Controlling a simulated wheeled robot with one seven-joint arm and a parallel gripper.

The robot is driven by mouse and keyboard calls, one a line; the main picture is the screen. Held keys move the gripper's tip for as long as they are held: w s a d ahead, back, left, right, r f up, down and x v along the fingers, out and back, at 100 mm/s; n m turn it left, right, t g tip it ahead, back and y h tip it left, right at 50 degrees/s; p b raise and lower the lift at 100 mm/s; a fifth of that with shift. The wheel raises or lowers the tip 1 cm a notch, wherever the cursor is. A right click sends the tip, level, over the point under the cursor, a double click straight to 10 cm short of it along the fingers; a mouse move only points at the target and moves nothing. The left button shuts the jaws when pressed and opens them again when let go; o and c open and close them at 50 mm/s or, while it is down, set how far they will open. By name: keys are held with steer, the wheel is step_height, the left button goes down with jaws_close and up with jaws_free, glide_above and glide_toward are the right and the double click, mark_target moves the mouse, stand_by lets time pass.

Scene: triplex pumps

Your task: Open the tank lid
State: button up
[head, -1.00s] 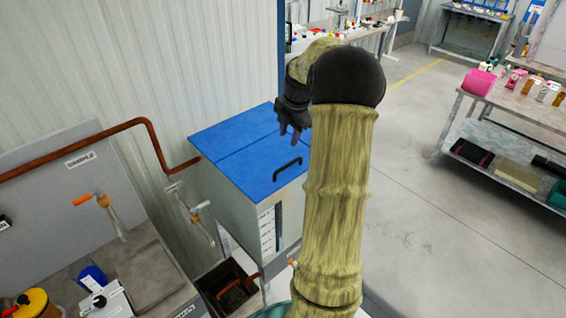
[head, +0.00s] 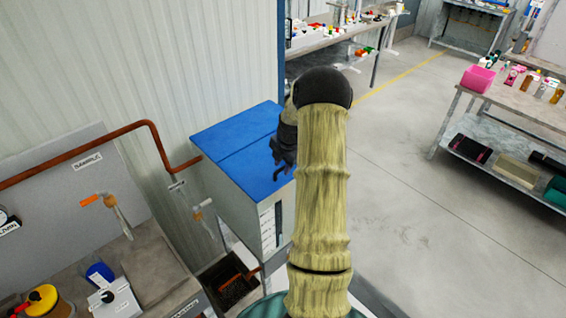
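The tank (head: 240,207) is a pale grey box with a blue top at the centre left, against the corrugated wall. Its blue lid (head: 250,172) lies flat and closed, with a seam across the top dividing it from the back panel. My gripper (head: 280,170) is dark and points down over the right part of the lid, where the black handle was visible earlier. The handle is now hidden behind the gripper. The fingers are small and dark, so I cannot tell whether they are open or touch the handle. My arm covers the area right of the tank.
A rusty pipe (head: 150,132) runs along the wall to the tank's left side. A shelf bench (head: 515,105) with bottles is at the right. The floor (head: 415,200) between is clear.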

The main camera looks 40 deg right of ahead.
jaws_close()
steer(key=shift+r, duration=0.1)
